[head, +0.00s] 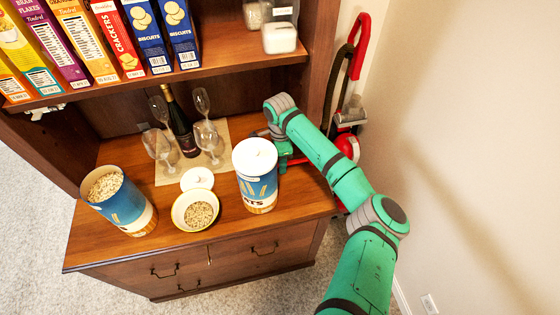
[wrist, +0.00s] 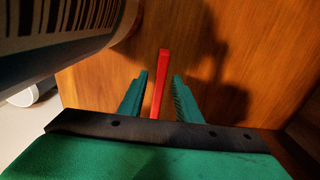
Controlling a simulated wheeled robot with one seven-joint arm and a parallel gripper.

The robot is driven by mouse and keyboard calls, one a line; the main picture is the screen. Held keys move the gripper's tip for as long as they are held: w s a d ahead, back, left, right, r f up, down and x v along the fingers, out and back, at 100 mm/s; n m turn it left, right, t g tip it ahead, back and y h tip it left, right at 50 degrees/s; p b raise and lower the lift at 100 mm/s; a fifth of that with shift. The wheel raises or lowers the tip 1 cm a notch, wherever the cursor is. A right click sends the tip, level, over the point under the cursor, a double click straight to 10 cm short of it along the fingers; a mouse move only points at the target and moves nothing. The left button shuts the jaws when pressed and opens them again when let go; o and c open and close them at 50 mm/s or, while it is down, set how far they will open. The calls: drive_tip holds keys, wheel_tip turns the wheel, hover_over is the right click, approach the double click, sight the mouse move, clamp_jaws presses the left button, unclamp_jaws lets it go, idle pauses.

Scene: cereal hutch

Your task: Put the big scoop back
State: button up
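A red bar (wrist: 160,80), which looks like the handle of the big scoop, lies on the wood in the wrist view. It runs between the two fingers of my gripper (wrist: 160,75), with a gap on each side. The scoop's bowl does not show there. In the head view my gripper (head: 283,166) points down at the right end of the counter, just right of the tall lidded canister (head: 258,187). A bit of red (head: 298,161) shows beside it. The open canister (head: 122,208) of oats stands at the left.
A bowl of oats (head: 196,210) and a white lid (head: 197,178) sit between the canisters. A bottle (head: 183,128) and several glasses stand behind on a mat (head: 170,175). The shelf above holds boxes. The lidded canister is close on my gripper's left.

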drive_tip(key=shift+d, duration=0.6)
wheel_tip(320, 180, up, 12)
drive_tip(key=shift+a+r, duration=0.15)
drive_tip(key=shift+a, duration=0.15)
drive_tip(key=shift+w, duration=0.1)
